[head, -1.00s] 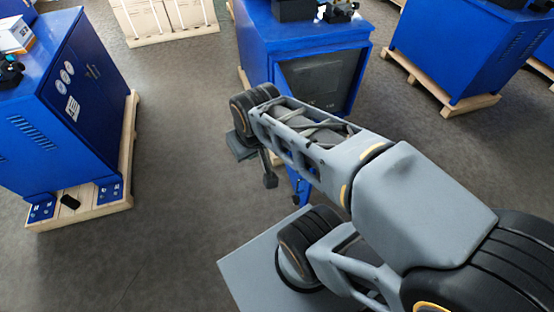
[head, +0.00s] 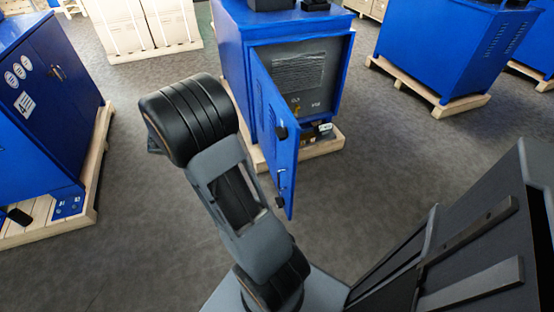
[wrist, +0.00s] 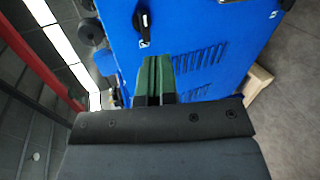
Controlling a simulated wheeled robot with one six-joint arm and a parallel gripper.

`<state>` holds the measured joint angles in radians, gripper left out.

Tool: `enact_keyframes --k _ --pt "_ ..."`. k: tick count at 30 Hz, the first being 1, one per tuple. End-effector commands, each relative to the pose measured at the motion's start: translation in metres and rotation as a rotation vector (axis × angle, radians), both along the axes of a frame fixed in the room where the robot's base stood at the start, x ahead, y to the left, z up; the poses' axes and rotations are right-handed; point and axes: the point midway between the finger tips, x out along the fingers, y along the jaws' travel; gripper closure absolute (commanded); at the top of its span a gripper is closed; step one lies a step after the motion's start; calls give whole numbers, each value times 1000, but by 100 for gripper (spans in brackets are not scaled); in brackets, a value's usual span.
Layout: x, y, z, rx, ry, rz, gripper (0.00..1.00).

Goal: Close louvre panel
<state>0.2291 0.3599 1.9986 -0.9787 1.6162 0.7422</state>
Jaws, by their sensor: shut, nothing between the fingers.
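The louvre panel (head: 273,142) is a blue door on the middle blue cabinet (head: 232,60). It stands swung out, and the cabinet's dark inside (head: 300,80) shows behind it. A black handle and latches sit near its free edge. In the wrist view a blue louvred face (wrist: 225,45), which looks like this panel, fills the middle, with slots and a black latch (wrist: 143,22). My gripper (wrist: 154,78) has green fingers, shut and empty, in front of that face. I cannot tell whether they touch it. In the head view my arm hides the gripper.
Another blue cabinet (head: 40,100) stands on a pallet at the left, and one (head: 450,45) at the right. Pale crates (head: 150,25) stand at the back. A wooden pallet (head: 322,143) juts out under the middle cabinet. Grey floor is clear between the cabinets.

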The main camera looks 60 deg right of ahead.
Motion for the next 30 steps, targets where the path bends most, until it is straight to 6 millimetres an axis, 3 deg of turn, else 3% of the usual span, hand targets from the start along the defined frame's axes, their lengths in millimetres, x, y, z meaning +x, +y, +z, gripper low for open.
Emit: enact_keyframes --k 1,6,9,16,30 --pt "5 -11 -31 -71 35 -12 100" --pt "18 -36 -62 -270 98 -21 100" --pt "21 -44 -71 -337 114 -20 100" --pt "11 -64 -75 -383 123 -18 100" --pt "-44 -129 -75 -379 123 -18 100"
